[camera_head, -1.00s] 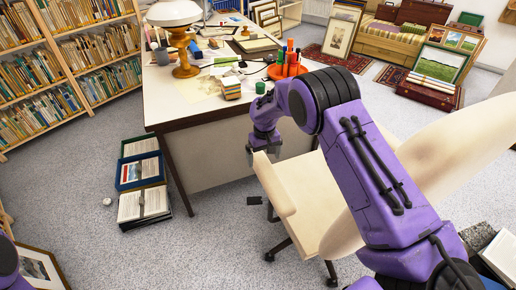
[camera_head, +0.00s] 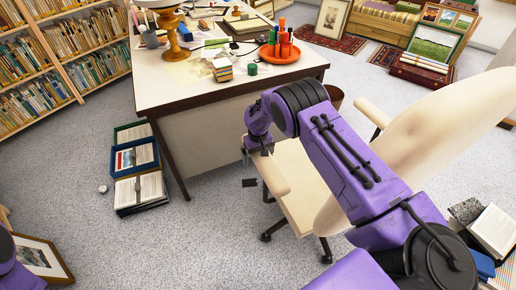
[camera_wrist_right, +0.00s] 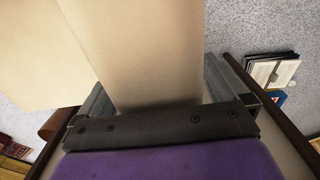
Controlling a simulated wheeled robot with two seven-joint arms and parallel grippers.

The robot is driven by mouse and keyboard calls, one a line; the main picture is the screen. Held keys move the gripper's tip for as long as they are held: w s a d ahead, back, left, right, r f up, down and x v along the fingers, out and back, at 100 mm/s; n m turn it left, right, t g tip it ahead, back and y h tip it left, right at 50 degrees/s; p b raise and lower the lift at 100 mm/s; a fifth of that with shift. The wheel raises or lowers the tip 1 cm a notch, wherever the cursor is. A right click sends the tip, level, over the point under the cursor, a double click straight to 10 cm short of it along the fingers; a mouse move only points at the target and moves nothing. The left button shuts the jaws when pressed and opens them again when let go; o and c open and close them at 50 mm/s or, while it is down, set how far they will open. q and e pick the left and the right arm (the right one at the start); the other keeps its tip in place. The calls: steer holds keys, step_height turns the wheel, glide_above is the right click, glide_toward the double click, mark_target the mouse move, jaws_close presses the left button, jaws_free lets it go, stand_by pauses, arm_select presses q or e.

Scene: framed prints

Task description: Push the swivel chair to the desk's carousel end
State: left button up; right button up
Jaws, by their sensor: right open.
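The cream swivel chair (camera_head: 438,120) stands in front of the white-topped desk (camera_head: 180,92), with its backrest to the right. The red carousel (camera_head: 280,52) with markers stands near the desk's right end. My right gripper (camera_head: 260,148) is at the chair's near armrest (camera_head: 272,174), on its desk-facing end. In the right wrist view the open jaws (camera_wrist_right: 155,98) lie either side of a cream chair part (camera_wrist_right: 150,50); whether they touch it is unclear. The chair's far armrest (camera_head: 373,114) shows beyond my arm. My left gripper is out of view. My right arm hides part of the seat.
File boxes (camera_head: 138,165) stand on the floor left of the desk. A bin (camera_head: 334,96) stands by the desk's right end. A framed picture (camera_head: 40,258) lies at lower left; books (camera_head: 494,230) lie at lower right. Bare floor lies between boxes and chair.

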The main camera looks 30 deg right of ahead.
steer(key=shift+f, duration=0.3)
